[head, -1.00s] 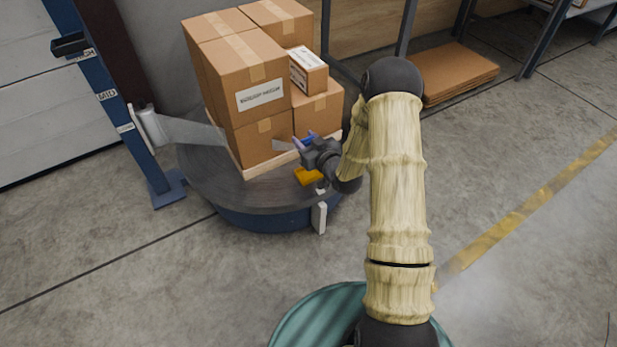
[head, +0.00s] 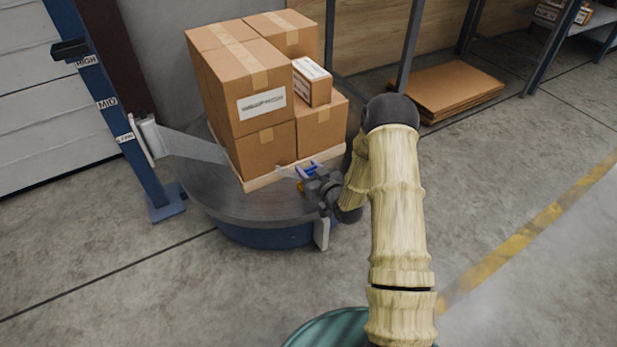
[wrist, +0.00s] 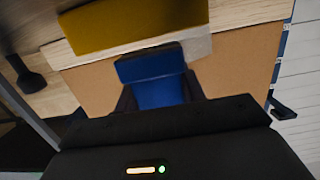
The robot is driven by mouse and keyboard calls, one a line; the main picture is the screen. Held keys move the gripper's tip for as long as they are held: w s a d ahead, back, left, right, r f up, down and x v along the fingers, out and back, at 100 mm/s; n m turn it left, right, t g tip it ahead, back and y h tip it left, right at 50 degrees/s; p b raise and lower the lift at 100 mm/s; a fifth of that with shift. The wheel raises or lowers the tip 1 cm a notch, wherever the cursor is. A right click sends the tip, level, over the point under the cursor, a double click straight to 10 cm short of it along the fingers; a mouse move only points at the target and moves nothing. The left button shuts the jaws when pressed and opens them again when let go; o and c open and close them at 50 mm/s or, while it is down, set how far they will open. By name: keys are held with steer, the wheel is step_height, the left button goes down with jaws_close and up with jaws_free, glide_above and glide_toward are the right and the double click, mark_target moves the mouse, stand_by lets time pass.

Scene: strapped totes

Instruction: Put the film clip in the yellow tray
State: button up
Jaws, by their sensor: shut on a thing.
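My gripper (head: 311,173) is at the near right edge of the pallet and is shut on the blue film clip (head: 307,169). In the wrist view the blue film clip (wrist: 160,85) sits between the two dark fingers. The yellow tray (head: 300,187) shows only as a small patch behind and below my gripper; the rest is hidden. In the wrist view the yellow tray (wrist: 130,22) lies past the clip, apart from it in the picture. A pale strip of film (wrist: 200,46) shows beside the clip.
Stacked cardboard boxes (head: 265,150) stand on a wooden pallet (head: 258,182) on a round turntable (head: 215,198). A film web (head: 190,146) runs from the blue mast (head: 105,100) to the load. A white post (head: 321,234) stands at the turntable's near edge. Flat cardboard (head: 450,88) lies by the shelving.

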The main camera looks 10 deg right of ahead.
steer(key=shift+f+b, duration=0.55)
steer(key=shift+f, duration=0.85)
steer(key=shift+f, duration=0.15)
steer(key=o, duration=1)
steer(key=shift+c, duration=0.2)
steer(key=shift+r, duration=0.25)
steer(key=shift+s+d+r+p, duration=0.1)
steer(key=shift+s+d+p, duration=0.05)
steer(key=shift+s+p, duration=0.2)
steer(key=p+v, duration=0.5)
steer(key=v, duration=0.6)
steer(key=shift+s+p, duration=0.2)
steer(key=shift+p, duration=0.2)
